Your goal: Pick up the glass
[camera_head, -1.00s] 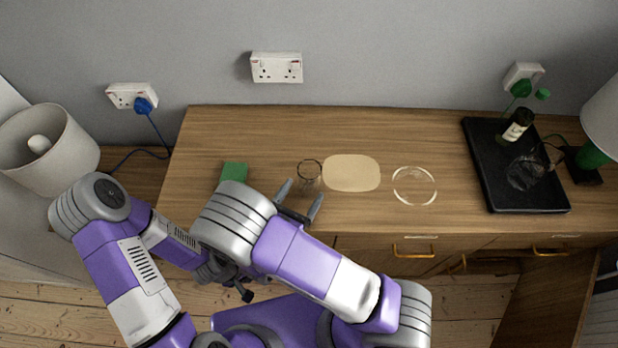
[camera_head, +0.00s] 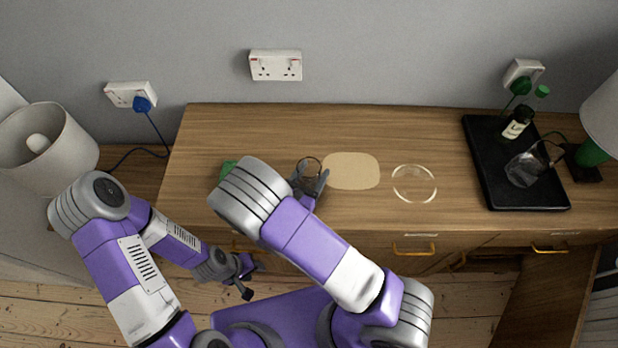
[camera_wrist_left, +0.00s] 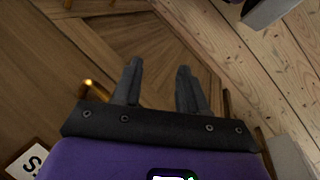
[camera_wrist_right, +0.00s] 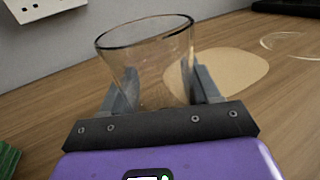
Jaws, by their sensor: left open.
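A clear glass (camera_head: 309,166) with a dark rim stands upright on the wooden cabinet top (camera_head: 440,130). My right gripper (camera_head: 311,178) is at the glass, with one finger on each side of it. In the right wrist view the glass (camera_wrist_right: 150,60) stands between the two spread fingers (camera_wrist_right: 160,88), and one finger shows through it. I cannot tell whether the fingers touch it. My left gripper (camera_head: 248,278) is low in front of the cabinet, open and empty; its fingers show apart in the left wrist view (camera_wrist_left: 159,75).
A beige mat (camera_head: 351,171) lies right of the glass, then a clear ring-shaped dish (camera_head: 414,184). A green object (camera_head: 228,168) is partly hidden behind my right arm. A black tray (camera_head: 495,185) holds a bottle (camera_head: 516,128) and a glass jug (camera_head: 524,170). Drawer handles (camera_head: 414,249) line the front.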

